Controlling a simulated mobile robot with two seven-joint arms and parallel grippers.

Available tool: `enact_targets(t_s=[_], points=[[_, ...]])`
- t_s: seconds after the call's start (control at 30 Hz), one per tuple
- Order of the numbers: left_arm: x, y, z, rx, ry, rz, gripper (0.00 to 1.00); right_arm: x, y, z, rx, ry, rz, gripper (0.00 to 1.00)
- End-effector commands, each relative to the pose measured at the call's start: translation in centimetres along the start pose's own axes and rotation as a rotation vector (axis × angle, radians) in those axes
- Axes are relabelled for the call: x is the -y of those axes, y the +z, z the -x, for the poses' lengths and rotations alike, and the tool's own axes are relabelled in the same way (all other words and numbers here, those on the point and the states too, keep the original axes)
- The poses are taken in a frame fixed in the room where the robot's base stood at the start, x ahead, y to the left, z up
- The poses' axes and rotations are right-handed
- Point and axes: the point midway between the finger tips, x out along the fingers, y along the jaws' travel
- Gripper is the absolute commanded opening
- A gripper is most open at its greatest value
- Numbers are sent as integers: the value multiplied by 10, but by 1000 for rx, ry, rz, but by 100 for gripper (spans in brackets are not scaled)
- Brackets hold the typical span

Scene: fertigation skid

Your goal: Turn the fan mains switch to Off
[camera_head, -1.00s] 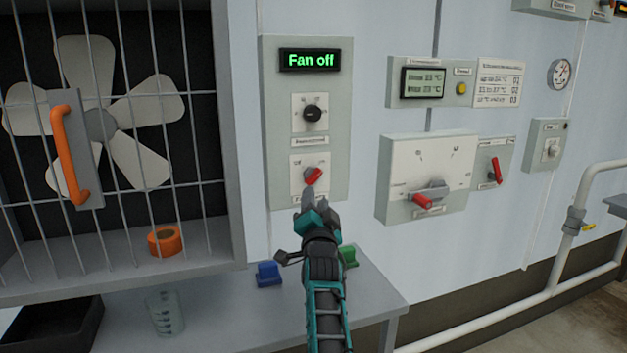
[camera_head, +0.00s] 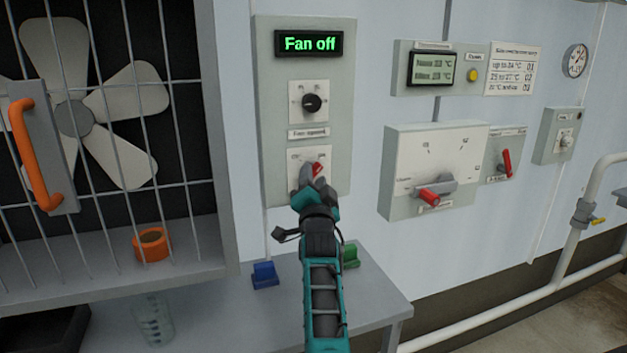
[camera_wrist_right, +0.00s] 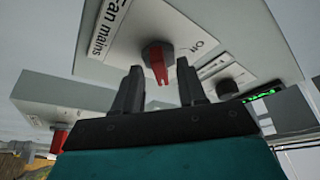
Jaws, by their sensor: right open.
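The fan mains switch (camera_head: 318,169) is a red rotary handle on a white plate, low on the grey fan panel (camera_head: 343,120). In the wrist view the fingers (camera_wrist_right: 159,84) stand on either side of the red handle's end, with gaps visible. The display (camera_head: 309,44) reads "Fan off". My left gripper is out of view.
A black fan speed knob (camera_head: 311,103) sits above the switch. A box with a larger red-handled switch (camera_head: 430,196) stands out from the wall at right. The barred fan cage (camera_head: 222,130) is at left. Blue (camera_head: 264,275) and green (camera_head: 351,255) blocks lie on the bench below.

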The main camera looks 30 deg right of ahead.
Motion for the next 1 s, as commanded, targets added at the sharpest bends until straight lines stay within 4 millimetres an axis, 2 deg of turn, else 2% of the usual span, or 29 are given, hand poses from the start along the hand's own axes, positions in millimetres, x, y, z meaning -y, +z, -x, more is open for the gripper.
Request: enact_targets(t_s=[0.1, 0.5, 1.0], points=[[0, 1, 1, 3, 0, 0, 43, 0, 0, 0, 0, 0, 0, 39], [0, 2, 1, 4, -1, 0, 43, 0, 0, 0, 0, 0, 0, 1], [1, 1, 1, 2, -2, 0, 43, -1, 0, 0, 1, -20, 49, 0]])
